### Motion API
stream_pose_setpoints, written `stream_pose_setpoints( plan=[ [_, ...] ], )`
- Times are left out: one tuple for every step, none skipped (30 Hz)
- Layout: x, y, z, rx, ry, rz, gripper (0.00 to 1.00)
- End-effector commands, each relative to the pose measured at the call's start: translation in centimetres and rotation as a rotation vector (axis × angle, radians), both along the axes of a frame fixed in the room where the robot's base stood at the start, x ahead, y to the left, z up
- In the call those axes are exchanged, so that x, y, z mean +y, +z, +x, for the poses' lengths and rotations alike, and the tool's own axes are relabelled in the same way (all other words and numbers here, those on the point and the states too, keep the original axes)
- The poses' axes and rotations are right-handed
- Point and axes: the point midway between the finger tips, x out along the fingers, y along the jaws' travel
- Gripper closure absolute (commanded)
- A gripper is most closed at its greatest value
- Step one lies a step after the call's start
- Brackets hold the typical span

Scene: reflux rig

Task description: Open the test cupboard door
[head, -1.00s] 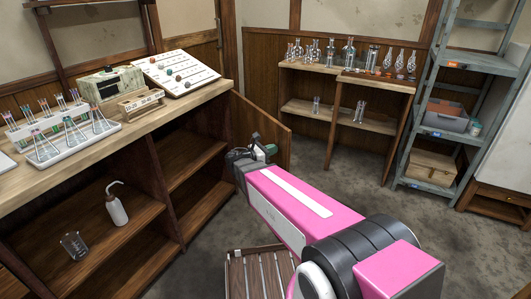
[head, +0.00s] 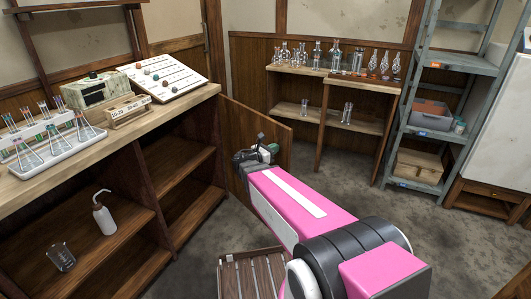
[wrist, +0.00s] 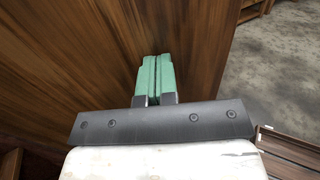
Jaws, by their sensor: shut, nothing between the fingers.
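The cupboard door (head: 240,155) is a brown wooden panel that stands swung out from the right end of the long bench cupboard (head: 185,150). Open shelves show inside the cupboard to the left of the door. My gripper (head: 268,152) is at the door, on its right part in the head view. In the wrist view the door (wrist: 70,70) fills the left and middle. My green fingertips (wrist: 154,76) are together there with nothing between them, close against or touching the wood; I cannot tell which. No handle shows in the wrist view.
A wash bottle (head: 104,215) and a beaker (head: 61,257) stand on the cupboard's shelf. Racks of flasks (head: 58,150) are on the bench top. A slatted wooden crate (head: 250,275) lies below my arm. Grey floor (head: 335,185) is free right of the door.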

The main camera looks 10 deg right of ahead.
Motion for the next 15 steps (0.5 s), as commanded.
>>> stream_pose_setpoints(
  plan=[
    [-1.4, 0.0, 0.4, 0.0, 0.019, 0.0, 1.0],
    [-2.1, 0.0, 0.8, 0.001, 0.034, 0.0, 1.0],
    [-3.0, 0.0, 1.3, 0.001, 0.054, 0.0, 1.0],
    [-3.7, 0.0, 1.6, 0.001, 0.069, 0.0, 1.0],
    [-4.4, 0.0, 2.0, 0.001, 0.085, 0.0, 1.0],
    [-5.3, 0.0, 2.6, 0.001, 0.106, 0.0, 1.0],
    [-6.0, 0.0, 3.0, 0.0, 0.122, 0.0, 1.0],
    [-6.7, 0.0, 3.4, 0.0, 0.136, 0.0, 1.0],
    [-7.5, 0.0, 4.0, 0.001, 0.158, 0.0, 1.0],
    [-8.2, -0.1, 4.5, 0.001, 0.173, 0.0, 1.0],
    [-8.9, 0.0, 4.9, 0.001, 0.188, 0.0, 1.0],
    [-9.7, -0.1, 5.6, 0.0, 0.209, 0.0, 1.0],
    [-10.3, -0.1, 6.1, 0.0, 0.225, -0.001, 1.0],
    [-10.9, -0.1, 6.6, 0.001, 0.241, -0.001, 1.0],
    [-11.7, -0.1, 7.4, -0.001, 0.248, -0.001, 1.0]
  ],
)
